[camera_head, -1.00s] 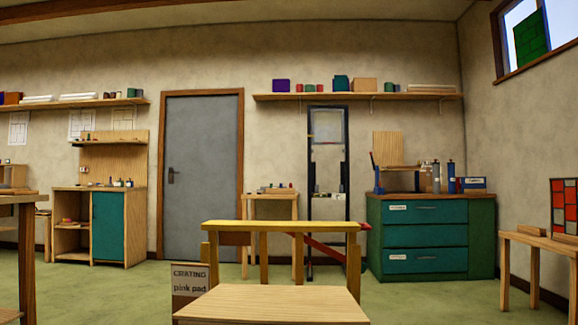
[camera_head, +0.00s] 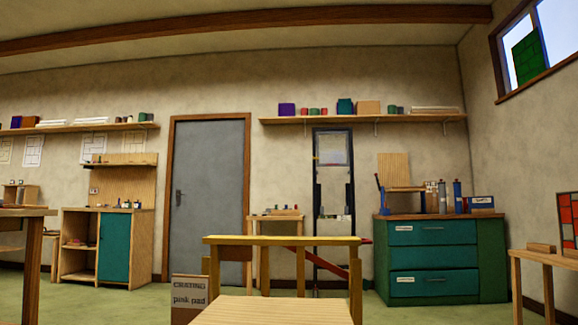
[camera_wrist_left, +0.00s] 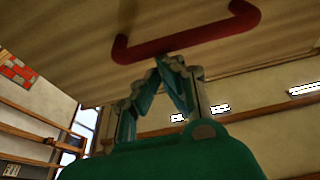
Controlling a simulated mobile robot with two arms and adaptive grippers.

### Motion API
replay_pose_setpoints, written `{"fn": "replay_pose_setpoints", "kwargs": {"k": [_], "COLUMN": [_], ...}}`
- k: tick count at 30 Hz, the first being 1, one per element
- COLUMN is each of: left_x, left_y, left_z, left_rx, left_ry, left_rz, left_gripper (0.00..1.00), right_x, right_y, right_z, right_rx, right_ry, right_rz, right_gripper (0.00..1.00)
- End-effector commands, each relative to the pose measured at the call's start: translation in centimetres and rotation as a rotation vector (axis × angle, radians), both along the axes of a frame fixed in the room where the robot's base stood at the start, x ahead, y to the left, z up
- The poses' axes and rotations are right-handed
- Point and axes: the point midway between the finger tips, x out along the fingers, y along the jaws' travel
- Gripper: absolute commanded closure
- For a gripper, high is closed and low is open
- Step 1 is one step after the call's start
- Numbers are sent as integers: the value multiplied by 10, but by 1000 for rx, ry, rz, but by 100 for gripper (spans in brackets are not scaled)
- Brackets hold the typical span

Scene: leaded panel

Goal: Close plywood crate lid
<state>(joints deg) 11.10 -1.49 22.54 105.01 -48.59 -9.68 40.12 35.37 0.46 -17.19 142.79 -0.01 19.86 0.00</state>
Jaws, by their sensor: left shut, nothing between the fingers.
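In the left wrist view my left gripper (camera_wrist_left: 170,65) is shut, with nothing between its fingers. Its fingertips are just below a red bar handle (camera_wrist_left: 190,40); I cannot tell if they touch it. The handle is on a broad pale wooden panel (camera_wrist_left: 75,45), which looks like the crate lid. In the head view a pale plywood top (camera_head: 275,311) shows at the bottom edge, behind it a frame with a yellow rail (camera_head: 285,240). I cannot tell whether this is part of the crate. Neither gripper shows in the head view.
A "CRATING pink pad" sign (camera_head: 189,298) stands left of the plywood top. A green drawer cabinet (camera_head: 445,257) and a wooden table (camera_head: 545,260) are at right. A workbench (camera_head: 105,248) and grey door (camera_head: 208,200) are at left and behind. Green floor between is clear.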

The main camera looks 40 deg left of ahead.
Motion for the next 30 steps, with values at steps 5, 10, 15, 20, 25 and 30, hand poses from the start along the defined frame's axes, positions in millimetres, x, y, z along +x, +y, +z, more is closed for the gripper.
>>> {"fn": "replay_pose_setpoints", "kwargs": {"k": [5, 10, 15, 20, 25, 30], "left_x": [0, 0, 0, -1, -1, -1], "left_y": [2, 2, 2, 3, 2, 0], "left_z": [-18, -19, -19, -7, 28, 67], "left_rx": [-20, -22, -23, -17, -7, -1], "left_ry": [32, 32, 32, 27, 14, 3], "left_rz": [8, 9, 9, 9, 6, 2], "left_gripper": [100, 100, 100, 100, 100, 100], "right_x": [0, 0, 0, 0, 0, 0], "right_y": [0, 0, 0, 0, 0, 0], "right_z": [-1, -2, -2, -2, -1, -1], "right_rx": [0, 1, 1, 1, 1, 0], "right_ry": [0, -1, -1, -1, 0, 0], "right_rz": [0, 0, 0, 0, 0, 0], "right_gripper": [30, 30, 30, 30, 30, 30]}}
